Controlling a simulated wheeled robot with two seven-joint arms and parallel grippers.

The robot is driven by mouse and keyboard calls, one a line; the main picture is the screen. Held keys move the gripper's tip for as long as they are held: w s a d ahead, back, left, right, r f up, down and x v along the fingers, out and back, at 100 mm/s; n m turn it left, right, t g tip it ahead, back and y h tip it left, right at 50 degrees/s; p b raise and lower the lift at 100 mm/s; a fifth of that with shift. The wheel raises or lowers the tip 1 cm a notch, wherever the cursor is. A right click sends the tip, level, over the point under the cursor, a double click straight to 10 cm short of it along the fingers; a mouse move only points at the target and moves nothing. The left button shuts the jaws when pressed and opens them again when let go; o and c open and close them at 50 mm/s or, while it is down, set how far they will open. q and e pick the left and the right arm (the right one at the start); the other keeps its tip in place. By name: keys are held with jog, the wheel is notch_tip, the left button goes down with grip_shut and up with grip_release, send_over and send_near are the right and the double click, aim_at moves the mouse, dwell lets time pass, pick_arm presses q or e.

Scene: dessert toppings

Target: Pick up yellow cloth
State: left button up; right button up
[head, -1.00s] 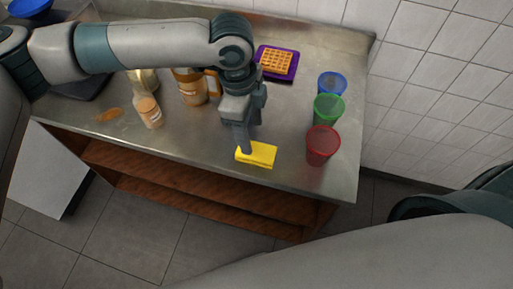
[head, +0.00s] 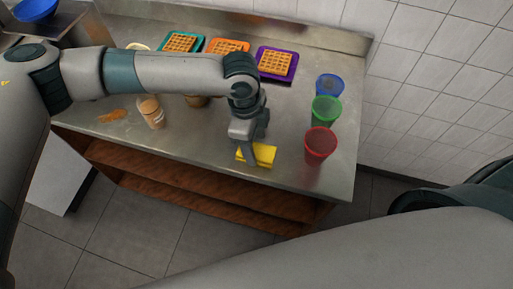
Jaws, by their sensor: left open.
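The yellow cloth (head: 264,154) lies folded on the metal counter near its front edge. My left gripper (head: 244,150) points down at the left part of the cloth, with its fingers over or beside it. The gripper is open. It hides part of the cloth, and I cannot tell whether the fingers touch it. My right gripper is not in view.
Red (head: 320,145), green (head: 325,111) and blue (head: 330,86) cups stand right of the cloth. Waffles sit on teal (head: 183,42), orange (head: 228,47) and purple (head: 276,63) trays behind. A jar (head: 151,111) stands left, beside an orange-brown spill (head: 112,115).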

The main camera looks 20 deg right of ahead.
pick_arm(q)
jog(key=shift+s+f, duration=0.1)
jog(key=shift+f, duration=0.75)
jog(key=shift+d, duration=0.1)
jog(key=shift+c, duration=0.4)
jog(key=c, duration=0.7)
jog(key=shift+c, duration=0.2)
jog(key=shift+r, duration=0.1)
